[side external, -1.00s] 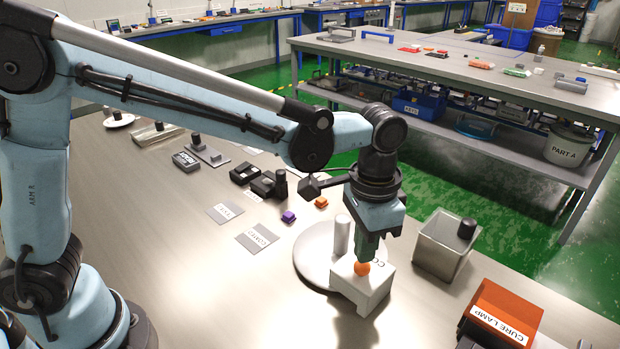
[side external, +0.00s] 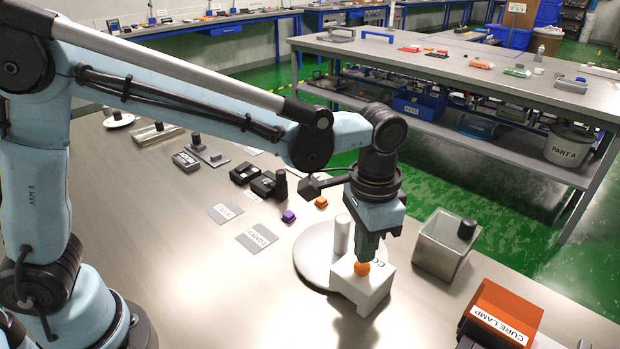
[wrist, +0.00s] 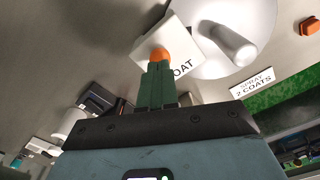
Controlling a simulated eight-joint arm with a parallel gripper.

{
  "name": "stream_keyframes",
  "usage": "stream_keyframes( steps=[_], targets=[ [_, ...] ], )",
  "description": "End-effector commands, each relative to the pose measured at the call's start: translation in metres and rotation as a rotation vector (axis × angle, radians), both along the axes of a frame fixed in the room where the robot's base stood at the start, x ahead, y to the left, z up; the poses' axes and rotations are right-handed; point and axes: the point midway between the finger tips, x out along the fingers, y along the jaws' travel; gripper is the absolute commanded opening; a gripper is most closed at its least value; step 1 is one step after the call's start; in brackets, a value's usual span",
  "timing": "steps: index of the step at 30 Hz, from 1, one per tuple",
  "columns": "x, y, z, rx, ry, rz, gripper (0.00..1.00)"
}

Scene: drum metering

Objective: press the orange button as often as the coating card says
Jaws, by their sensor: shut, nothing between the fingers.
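The orange button (side external: 362,268) is a round knob on top of a white block (side external: 366,292), whose partly hidden label ends in "OAT" in the wrist view. My gripper (side external: 366,257) points down over the block with its green fingers shut and empty. The fingertips are at the button, touching it or very close; I cannot tell whether it is pressed in. In the wrist view the button (wrist: 160,54) shows just beyond the shut fingertips (wrist: 157,66). The white coating card (wrist: 257,85) there reads "SPRAY 2 COATS".
A round grey plate (side external: 309,262) with a white cylinder (side external: 342,234) stands behind the block. An open metal box (side external: 437,250) and an orange "CURE LAMP" box (side external: 503,312) are to the right. Small purple (side external: 288,216) and orange (side external: 321,202) pieces lie farther back. The front left is clear.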

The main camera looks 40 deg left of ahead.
Motion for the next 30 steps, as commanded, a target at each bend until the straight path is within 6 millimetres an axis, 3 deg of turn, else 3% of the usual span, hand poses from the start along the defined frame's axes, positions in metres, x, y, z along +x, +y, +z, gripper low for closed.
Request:
stream_keyframes(
  steps=[30],
  targets=[
    [0.000,0.000,-0.019,0.000,0.000,0.000,0.00]
  ],
)
